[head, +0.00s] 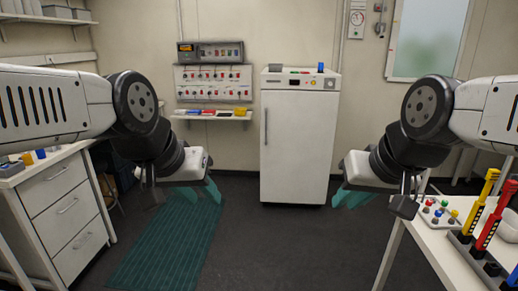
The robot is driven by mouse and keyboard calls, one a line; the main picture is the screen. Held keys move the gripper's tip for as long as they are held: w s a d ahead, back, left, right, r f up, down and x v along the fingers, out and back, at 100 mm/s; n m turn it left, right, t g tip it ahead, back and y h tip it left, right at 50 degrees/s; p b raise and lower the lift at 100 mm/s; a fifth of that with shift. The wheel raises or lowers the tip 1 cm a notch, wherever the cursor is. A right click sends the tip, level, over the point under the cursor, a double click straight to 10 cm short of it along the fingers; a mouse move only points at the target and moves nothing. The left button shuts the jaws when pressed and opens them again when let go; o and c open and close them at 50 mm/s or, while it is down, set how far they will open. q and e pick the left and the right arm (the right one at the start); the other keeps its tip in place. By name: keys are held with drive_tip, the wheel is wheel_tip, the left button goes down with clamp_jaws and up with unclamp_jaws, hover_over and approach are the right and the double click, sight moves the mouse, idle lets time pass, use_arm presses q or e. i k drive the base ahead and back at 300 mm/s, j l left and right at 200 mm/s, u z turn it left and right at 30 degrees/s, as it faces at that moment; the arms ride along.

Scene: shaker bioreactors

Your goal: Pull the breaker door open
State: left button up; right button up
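A tall white cabinet (295,148) stands against the back wall in the middle, with a closed front door and a vertical handle (266,125) on the door's left side. A small grey box (357,21) with labels hangs on the wall to its right. I cannot tell which of these is the breaker door. My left gripper (202,194) hangs in front and left of the cabinet, with teal fingers apart and nothing seen between them. My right gripper (350,197) hangs in front and right of the cabinet, also open and empty. Both are apart from the cabinet.
A panel of red-tagged items (213,83) and a small shelf (210,116) are on the wall at left. A drawer unit (62,205) stands at left. A white table (455,250) with tools is at right. The floor between, with a green mat (165,250), is clear.

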sight(218, 52)
drive_tip(key=i+u, duration=0.25)
drive_tip(key=i, duration=0.45)
drive_tip(key=i+u, duration=0.2)
drive_tip(key=i, duration=0.5)
drive_tip(key=i+l+u, duration=0.25)
drive_tip(key=i, duration=0.45)
drive_tip(key=i+j+u, duration=0.2)
drive_tip(key=i, duration=1)
drive_tip(key=i+l+u, duration=0.25)
drive_tip(key=i, duration=0.9)
